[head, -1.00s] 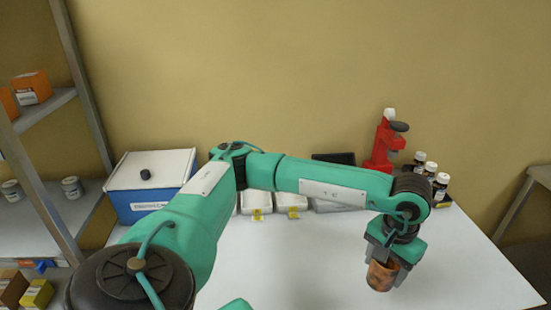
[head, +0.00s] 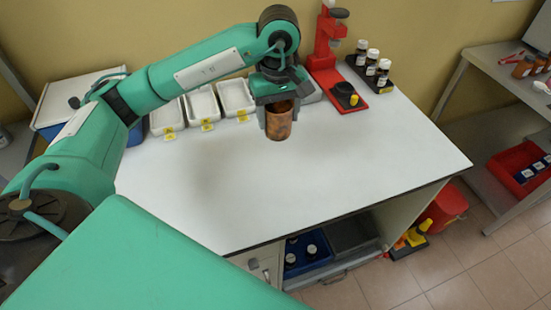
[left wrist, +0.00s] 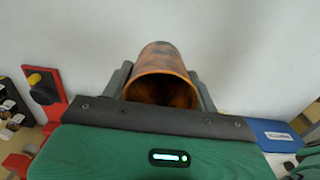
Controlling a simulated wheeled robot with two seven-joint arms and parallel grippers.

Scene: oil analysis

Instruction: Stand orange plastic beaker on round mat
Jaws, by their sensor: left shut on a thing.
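The orange plastic beaker (head: 279,123) has dark blotches and is in my left gripper (head: 279,114), over the back middle part of the white table (head: 300,180). In the left wrist view the beaker (left wrist: 160,62) sits between the two fingers of my left gripper (left wrist: 162,85), its open mouth towards the camera. The gripper is shut on it. In the head view the beaker looks close to upright, and a soft shadow lies on the table to its left. I cannot make out a round mat in either view. My right gripper is not in view.
A red stand (head: 327,50) and a black rack of dark bottles (head: 371,68) are at the back right. Several white trays (head: 202,105) line the back, beside a blue-and-white box (head: 75,100). The table's front and right are clear.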

